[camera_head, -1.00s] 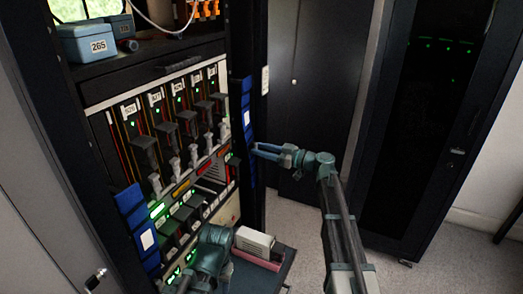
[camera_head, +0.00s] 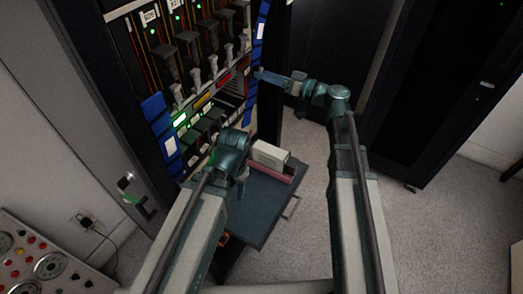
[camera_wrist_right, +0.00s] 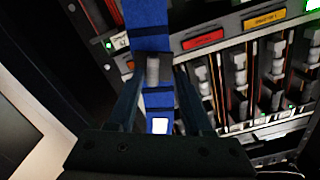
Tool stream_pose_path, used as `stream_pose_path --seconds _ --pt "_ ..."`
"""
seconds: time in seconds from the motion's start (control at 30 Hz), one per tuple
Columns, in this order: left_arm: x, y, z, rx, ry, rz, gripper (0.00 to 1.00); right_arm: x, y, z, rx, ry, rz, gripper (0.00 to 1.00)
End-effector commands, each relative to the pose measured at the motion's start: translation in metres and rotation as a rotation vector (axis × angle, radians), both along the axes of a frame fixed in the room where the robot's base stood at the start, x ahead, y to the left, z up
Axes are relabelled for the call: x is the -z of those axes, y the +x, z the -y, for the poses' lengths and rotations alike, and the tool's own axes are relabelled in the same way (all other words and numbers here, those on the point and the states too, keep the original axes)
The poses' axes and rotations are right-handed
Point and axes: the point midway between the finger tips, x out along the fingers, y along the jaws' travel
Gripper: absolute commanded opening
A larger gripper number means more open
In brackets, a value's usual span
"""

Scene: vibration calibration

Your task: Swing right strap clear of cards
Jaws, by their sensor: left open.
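The right strap (camera_head: 261,33) is a blue vertical band with a white label on the right side of the card rack. It also runs through the right wrist view (camera_wrist_right: 149,20). My right gripper (camera_head: 263,76) is at this strap. In the wrist view its fingers (camera_wrist_right: 159,78) lie on both sides of the band, with a grey tab (camera_wrist_right: 153,70) between the tips; whether they grip is unclear. The cards (camera_head: 196,80) stand in a row left of the strap. My left gripper (camera_head: 241,180) is open and empty, low before the rack; its fingers are partly hidden.
A left blue strap (camera_head: 157,120) hangs on the rack's other side. A dark shelf (camera_head: 262,208) below carries a beige box (camera_head: 270,154) and a pink piece (camera_head: 277,172). A control panel (camera_head: 38,262) stands lower left. The floor at right is clear.

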Motion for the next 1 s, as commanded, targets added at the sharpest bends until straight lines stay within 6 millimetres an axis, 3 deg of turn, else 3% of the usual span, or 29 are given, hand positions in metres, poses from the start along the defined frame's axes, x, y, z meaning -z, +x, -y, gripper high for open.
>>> stream_pose_path --seconds 0.03,0.67,1.0 --pt "0.002 0.000 0.000 0.000 0.000 0.000 0.50 0.002 -0.006 0.013 0.008 -0.002 0.002 0.50" --pt "0.002 0.000 0.000 0.000 0.000 0.000 0.50 0.002 -0.071 0.113 0.008 -0.004 0.006 0.50" --pt "-0.005 0.000 0.000 0.000 0.000 0.000 0.50 0.037 -0.089 0.058 -0.102 -0.121 -0.175 0.50"
